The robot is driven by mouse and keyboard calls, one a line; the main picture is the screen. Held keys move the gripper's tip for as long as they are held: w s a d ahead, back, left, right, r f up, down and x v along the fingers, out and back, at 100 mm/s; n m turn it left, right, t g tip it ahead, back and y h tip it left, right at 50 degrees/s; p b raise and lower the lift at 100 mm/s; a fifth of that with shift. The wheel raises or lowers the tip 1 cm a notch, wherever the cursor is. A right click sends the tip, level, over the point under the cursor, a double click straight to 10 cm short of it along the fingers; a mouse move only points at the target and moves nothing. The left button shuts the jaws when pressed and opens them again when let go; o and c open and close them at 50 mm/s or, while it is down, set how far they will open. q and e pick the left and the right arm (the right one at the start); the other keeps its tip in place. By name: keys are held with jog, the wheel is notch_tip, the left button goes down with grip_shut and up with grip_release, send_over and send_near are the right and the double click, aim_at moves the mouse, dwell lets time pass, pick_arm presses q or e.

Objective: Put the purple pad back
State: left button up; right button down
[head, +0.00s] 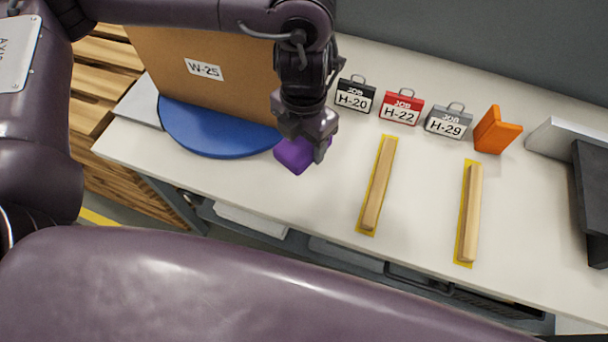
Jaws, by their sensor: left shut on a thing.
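The purple pad (293,155) is a small block in my left gripper (306,146). The fingers hide part of the pad. I cannot tell whether the pad touches the table. My right gripper is not in view.
A brown panel labelled W-25 (205,70) stands on the blue disc (215,140). Job tags H-20 (354,97), H-22 (401,108) and H-29 (448,122) stand behind, beside an orange block (496,133). Two wooden strips (379,185) (470,212) lie on yellow-marked spots on the table (425,190).

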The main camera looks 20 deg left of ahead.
pick_arm(q)
send_over(304, 184)
notch_tip(304, 184, down, 11)
jog(key=shift+r+b, duration=0.2)
jog(key=shift+b, duration=0.15)
notch_tip(304, 184, down, 3)
jog(key=shift+r+b, duration=0.1)
jog(key=shift+b, duration=0.2)
jog(key=shift+f, duration=0.45)
jog(key=shift+f, duration=0.25)
jog(key=o, duration=0.9)
jog(key=shift+o, duration=0.2)
jog(key=shift+r, duration=0.2)
